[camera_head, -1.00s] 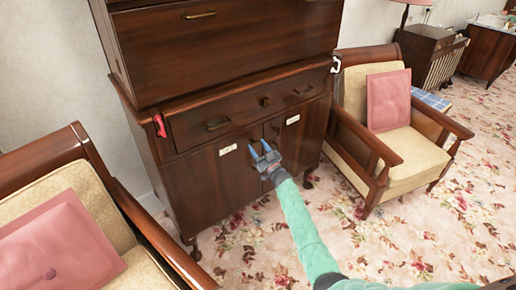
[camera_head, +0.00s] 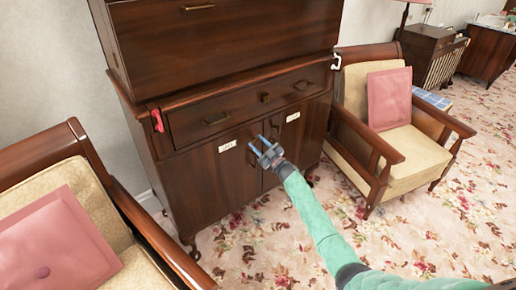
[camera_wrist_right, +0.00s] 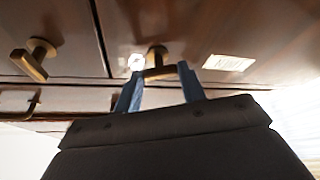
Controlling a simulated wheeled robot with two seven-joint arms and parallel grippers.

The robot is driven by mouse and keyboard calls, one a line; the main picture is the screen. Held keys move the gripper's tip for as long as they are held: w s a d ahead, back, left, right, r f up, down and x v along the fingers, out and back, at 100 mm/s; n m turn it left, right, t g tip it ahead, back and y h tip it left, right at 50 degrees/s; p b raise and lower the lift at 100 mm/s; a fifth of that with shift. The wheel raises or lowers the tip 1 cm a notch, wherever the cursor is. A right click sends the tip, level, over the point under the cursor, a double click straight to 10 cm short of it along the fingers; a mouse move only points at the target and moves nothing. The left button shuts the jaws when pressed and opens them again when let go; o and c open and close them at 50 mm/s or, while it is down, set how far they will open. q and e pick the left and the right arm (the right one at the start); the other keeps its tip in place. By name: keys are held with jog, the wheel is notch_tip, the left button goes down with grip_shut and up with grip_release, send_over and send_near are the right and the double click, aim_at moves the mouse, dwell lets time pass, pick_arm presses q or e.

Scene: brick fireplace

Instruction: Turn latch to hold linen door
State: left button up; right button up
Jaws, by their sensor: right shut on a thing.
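The dark wooden cabinet has two lower doors, a left door (camera_head: 205,185) and a right door (camera_head: 308,135), each with a small white label whose text is too small to read. My right gripper (camera_head: 259,143) is at the left door near the seam between the doors. In the right wrist view, its blue fingers (camera_wrist_right: 160,72) stand on both sides of a brass T-shaped turn latch (camera_wrist_right: 156,73) and are shut on it. A second brass latch (camera_wrist_right: 35,60) is across the seam. The doors look closed. My left gripper is out of view.
A drawer (camera_head: 240,108) with brass pulls and a central knob (camera_head: 265,97) is above the doors. A red hook (camera_head: 157,121) and a white hook (camera_head: 336,63) are at the cabinet's sides. Armchairs (camera_head: 170,250) (camera_head: 395,150) flank it. Flowered carpet is open in front.

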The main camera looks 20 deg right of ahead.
jog(key=n+g+y+b, duration=0.1)
jog(key=n, duration=0.2)
jog(key=n+g+y, duration=0.1)
jog(key=n+g, duration=0.1)
jog(key=n, duration=0.2)
jog(key=shift+d+r+n+b, duration=0.1)
jog(key=shift+d+n+b, duration=0.1)
jog(key=shift+n+b, duration=0.15)
jog(key=shift+n+g, duration=0.3)
jog(key=shift+n, duration=0.15)
jog(key=shift+r+n+g, duration=0.1)
jog(key=shift+n+g, duration=0.3)
jog(key=shift+n, duration=0.6)
jog(key=shift+r+n+g, duration=0.1)
jog(key=shift+n+g, duration=0.3)
jog(key=shift+n, duration=0.5)
jog(key=shift+n+g, duration=0.3)
jog(key=shift+n, duration=0.9)
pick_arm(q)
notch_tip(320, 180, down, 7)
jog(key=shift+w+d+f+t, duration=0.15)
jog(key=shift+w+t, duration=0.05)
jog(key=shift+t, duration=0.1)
pick_arm(e)
jog(key=shift+n+h, duration=0.3)
jog(key=shift+n, duration=0.2)
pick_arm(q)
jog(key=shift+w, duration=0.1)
